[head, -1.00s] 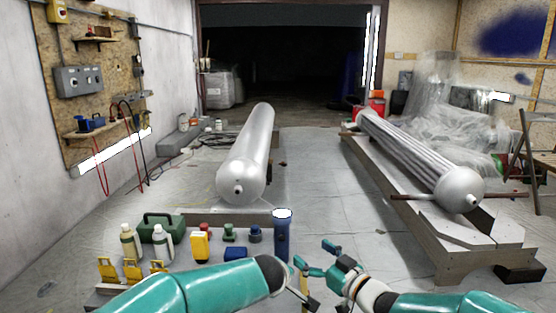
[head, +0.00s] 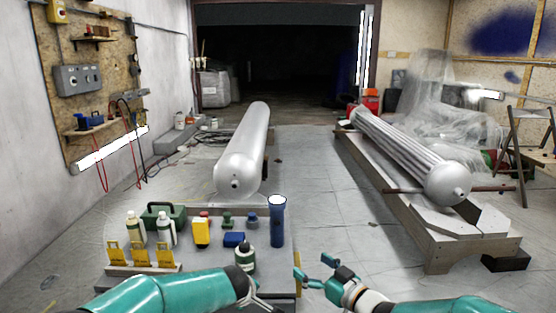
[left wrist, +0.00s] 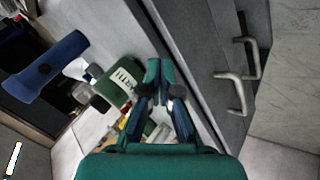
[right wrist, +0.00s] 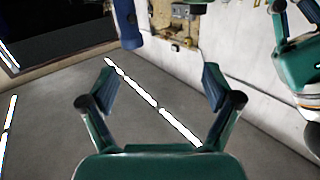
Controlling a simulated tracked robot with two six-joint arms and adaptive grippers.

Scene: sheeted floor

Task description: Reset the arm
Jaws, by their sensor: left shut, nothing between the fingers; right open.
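My left gripper shows in the left wrist view (left wrist: 160,78) with its fingertips together and nothing between them. In the head view its arm comes in at the lower left, and the gripper is mostly cut off by the lower edge. My right gripper (head: 318,272) is open and empty, right of the work surface. Its fingers are spread in the right wrist view (right wrist: 158,88).
A blue torch (head: 277,222) stands upright near the right edge of the surface (head: 215,282). Several bottles, a green toolbox (head: 163,213) and yellow holders (head: 140,254) are left of it. Metal handles (left wrist: 232,92) stick out from a grey front. Beyond, silver cylinders (head: 243,160) leave clear floor between them.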

